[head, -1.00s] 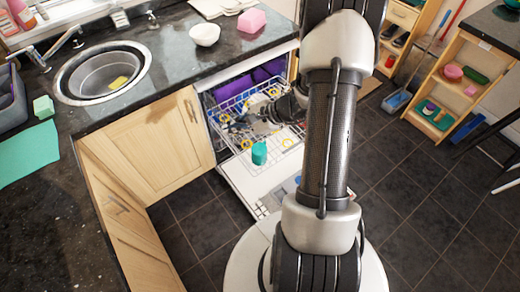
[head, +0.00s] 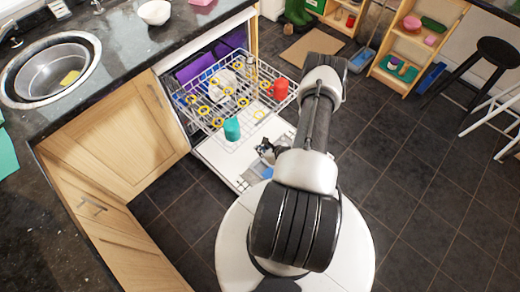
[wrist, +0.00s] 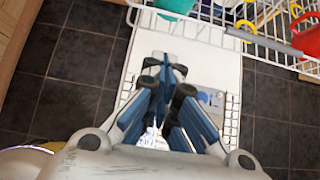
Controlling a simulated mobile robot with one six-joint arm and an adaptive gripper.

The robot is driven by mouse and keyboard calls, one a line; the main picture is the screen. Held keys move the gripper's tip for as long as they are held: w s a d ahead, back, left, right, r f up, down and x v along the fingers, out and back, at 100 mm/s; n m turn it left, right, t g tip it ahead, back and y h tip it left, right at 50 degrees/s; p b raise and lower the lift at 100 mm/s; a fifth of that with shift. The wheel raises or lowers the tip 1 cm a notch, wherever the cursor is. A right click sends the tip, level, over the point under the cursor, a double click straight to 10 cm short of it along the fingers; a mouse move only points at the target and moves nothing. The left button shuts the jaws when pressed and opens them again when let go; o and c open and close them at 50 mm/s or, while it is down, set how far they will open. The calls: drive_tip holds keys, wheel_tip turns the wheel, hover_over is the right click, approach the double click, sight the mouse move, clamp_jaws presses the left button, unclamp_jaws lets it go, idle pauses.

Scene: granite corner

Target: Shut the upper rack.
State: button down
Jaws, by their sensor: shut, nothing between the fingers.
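The upper rack (head: 207,106) is a white wire basket, pulled out of the dishwasher over its lowered door. It holds a teal cup (head: 232,129) at its near front, a red cup (head: 281,89) on the right and several yellow rings. In the wrist view the rack's front edge (wrist: 230,32) crosses the top, with the teal cup (wrist: 175,6) and red cup (wrist: 309,38) partly cut off. My gripper (head: 268,155) is in front of the rack, over the door, apart from it. Its fingers (wrist: 166,80) are shut and empty in the wrist view.
The white open door (head: 218,155) lies beneath the rack, with more white wire (wrist: 230,120) at its right side. Wooden cabinets (head: 115,135) and a counter with a sink (head: 50,68) are left. Dark tiled floor (head: 400,165) is free on the right.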

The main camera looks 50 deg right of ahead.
sight(241, 143)
drive_tip(key=shift+w+d+f+b, duration=0.1)
drive_tip(key=shift+w+f+b, duration=0.55)
drive_tip(key=shift+w, duration=0.8)
drive_tip(key=shift+w+d+f+b, duration=0.1)
drive_tip(key=shift+w+f+b, duration=0.3)
drive_tip(key=shift+w+f, duration=0.85)
drive_tip(key=shift+w+d+f+b, duration=0.1)
drive_tip(key=shift+w+f+b, duration=0.4)
drive_tip(key=shift+w, duration=1.2)
